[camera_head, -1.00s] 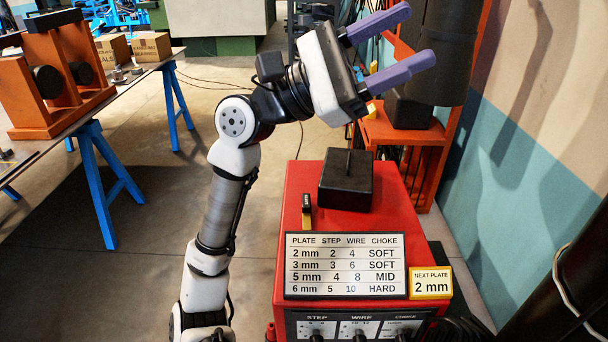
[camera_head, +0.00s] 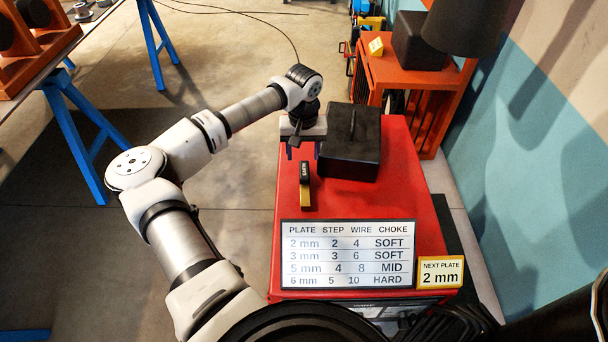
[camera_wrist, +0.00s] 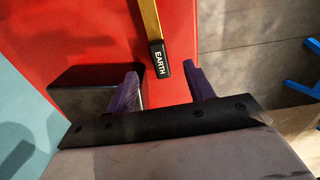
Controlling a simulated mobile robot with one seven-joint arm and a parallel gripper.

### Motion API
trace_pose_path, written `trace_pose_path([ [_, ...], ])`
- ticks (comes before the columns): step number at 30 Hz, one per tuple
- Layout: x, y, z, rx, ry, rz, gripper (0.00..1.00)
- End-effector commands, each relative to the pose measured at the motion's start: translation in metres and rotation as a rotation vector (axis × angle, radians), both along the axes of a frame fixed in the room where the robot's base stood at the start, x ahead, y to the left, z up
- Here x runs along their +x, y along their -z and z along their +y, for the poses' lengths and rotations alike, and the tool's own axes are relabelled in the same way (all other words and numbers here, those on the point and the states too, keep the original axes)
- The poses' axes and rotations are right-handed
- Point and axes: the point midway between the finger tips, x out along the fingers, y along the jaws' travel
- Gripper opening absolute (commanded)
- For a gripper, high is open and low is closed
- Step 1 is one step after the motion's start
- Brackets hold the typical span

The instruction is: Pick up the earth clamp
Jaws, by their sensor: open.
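The earth clamp (camera_head: 305,187) is a small bar, black at one end and yellow at the other, lying on top of the red welding machine (camera_head: 396,200). In the wrist view the clamp (camera_wrist: 157,52) shows its black end, lettered EARTH, towards my gripper and its yellow part leading away. My gripper (camera_head: 303,151) is just behind the clamp in the head view, pointing down. In the wrist view its two purple fingers (camera_wrist: 162,88) are open and spread, with the clamp's black end ahead of the gap between them. Nothing is held.
A black box (camera_head: 351,150) with a ridge on its lid stands right beside my gripper on the machine. A white settings chart (camera_head: 347,254) and a yellow-edged "NEXT PLATE 2 mm" card (camera_head: 441,272) are at the machine's front.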

Motion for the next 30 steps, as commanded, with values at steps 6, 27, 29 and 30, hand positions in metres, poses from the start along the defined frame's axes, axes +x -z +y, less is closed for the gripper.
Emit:
trace_pose_path([
  [6,0.0,0.041,-0.002,-0.007,-0.002,0.002,0.53],
  [27,0.002,0.111,-0.004,-0.006,-0.001,0.0,0.53],
  [29,0.002,0.112,-0.004,-0.006,-0.001,-0.001,0.53],
  [30,0.002,0.113,-0.004,-0.005,-0.001,-0.002,0.53],
])
